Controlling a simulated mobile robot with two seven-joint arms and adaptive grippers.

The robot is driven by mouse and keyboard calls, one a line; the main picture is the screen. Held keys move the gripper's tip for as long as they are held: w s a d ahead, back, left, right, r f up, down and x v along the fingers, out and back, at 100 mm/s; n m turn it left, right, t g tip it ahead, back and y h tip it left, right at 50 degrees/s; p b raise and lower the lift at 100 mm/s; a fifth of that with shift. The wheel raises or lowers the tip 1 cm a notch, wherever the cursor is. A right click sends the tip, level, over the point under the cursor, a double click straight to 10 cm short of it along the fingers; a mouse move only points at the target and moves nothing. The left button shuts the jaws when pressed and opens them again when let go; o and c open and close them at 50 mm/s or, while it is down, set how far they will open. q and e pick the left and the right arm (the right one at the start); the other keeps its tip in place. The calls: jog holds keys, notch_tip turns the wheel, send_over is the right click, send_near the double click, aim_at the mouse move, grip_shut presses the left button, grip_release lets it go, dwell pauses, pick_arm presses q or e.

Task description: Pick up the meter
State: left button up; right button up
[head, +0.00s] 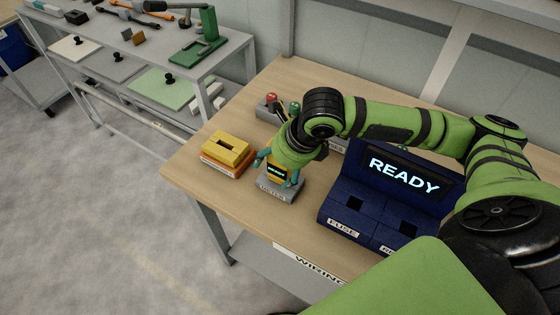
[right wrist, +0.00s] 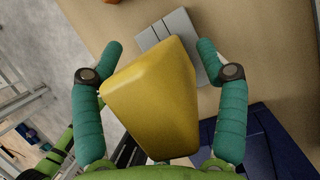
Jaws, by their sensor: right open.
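The meter (head: 277,171) is a yellow block with a small dark lit display, standing in a grey labelled holder (head: 277,193) on the wooden table. My right gripper (head: 277,172) comes down over it from above, with one teal finger on each side. In the right wrist view the meter (right wrist: 155,95) fills the space between the open fingers of the gripper (right wrist: 170,60), and gaps show near the fingertips. The grey holder (right wrist: 183,28) shows beyond it. My left gripper is not in view.
A yellow block on an orange base (head: 227,152) stands just left of the meter. A dark blue console reading READY (head: 390,190) stands to the right. A grey shelf with tools (head: 120,60) stands at the back left.

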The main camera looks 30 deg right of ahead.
jog(key=c, duration=1.3)
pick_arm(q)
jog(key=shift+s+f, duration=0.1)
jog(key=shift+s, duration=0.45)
pick_arm(e)
jog(key=shift+c, duration=0.4)
